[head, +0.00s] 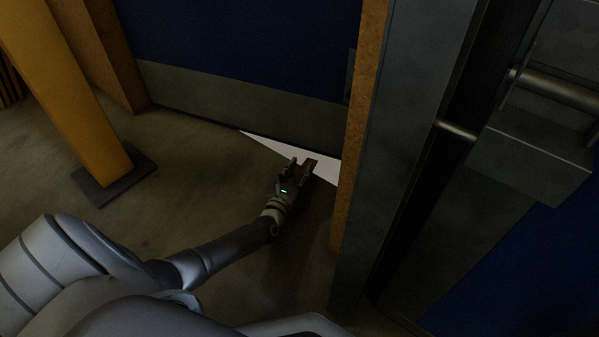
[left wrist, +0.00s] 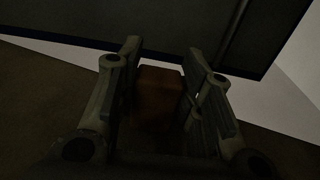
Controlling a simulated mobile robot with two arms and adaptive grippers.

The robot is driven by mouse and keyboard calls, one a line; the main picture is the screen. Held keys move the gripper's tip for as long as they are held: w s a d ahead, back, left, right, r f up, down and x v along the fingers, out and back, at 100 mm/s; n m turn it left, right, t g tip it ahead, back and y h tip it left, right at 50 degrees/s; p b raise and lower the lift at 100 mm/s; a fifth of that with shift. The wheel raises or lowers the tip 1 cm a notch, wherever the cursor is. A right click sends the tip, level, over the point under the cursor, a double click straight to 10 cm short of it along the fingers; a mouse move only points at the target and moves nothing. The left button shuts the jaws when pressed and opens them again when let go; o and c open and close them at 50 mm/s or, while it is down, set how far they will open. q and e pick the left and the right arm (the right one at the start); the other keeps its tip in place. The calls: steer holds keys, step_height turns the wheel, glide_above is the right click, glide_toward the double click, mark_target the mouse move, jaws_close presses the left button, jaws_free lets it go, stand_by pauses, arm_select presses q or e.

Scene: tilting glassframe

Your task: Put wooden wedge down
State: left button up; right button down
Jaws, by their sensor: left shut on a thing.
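The wooden wedge is a small reddish-brown block. In the left wrist view the wedge (left wrist: 160,92) sits between the two fingers of my left gripper (left wrist: 165,75), which is shut on it. In the head view my left gripper (head: 298,172) is low near the floor, in front of the bottom edge of a dark blue door (head: 240,50) with a grey lower strip. Part of the wedge (head: 309,165) shows at the fingertips. I cannot tell whether the wedge touches the floor. My right gripper is not in view.
A bright white area (head: 265,142) shows below the door's lower edge. An orange-brown post (head: 357,120) and a dark metal frame (head: 400,130) stand right of the gripper. A yellow post (head: 75,85) stands on a dark base at left. Brown floor (head: 190,180) lies clear between them.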

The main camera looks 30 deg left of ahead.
arm_select(q)
steer(key=shift+f, duration=0.1)
steer(key=o, duration=1)
steer(key=shift+o, duration=0.2)
steer(key=s+p, duration=0.1)
steer(key=s, duration=0.2)
steer(key=s+d+p, duration=0.1)
steer(key=s+p, duration=0.1)
steer(key=s, duration=0.2)
steer(key=s+d+p, duration=0.1)
steer(key=s+p, duration=0.1)
steer(key=s, duration=0.1)
steer(key=shift+s+r, duration=0.25)
steer(key=shift+s, duration=0.05)
steer(key=shift+s+f+p, duration=0.1)
steer(key=shift+s+p, duration=0.25)
steer(key=shift+s, duration=0.3)
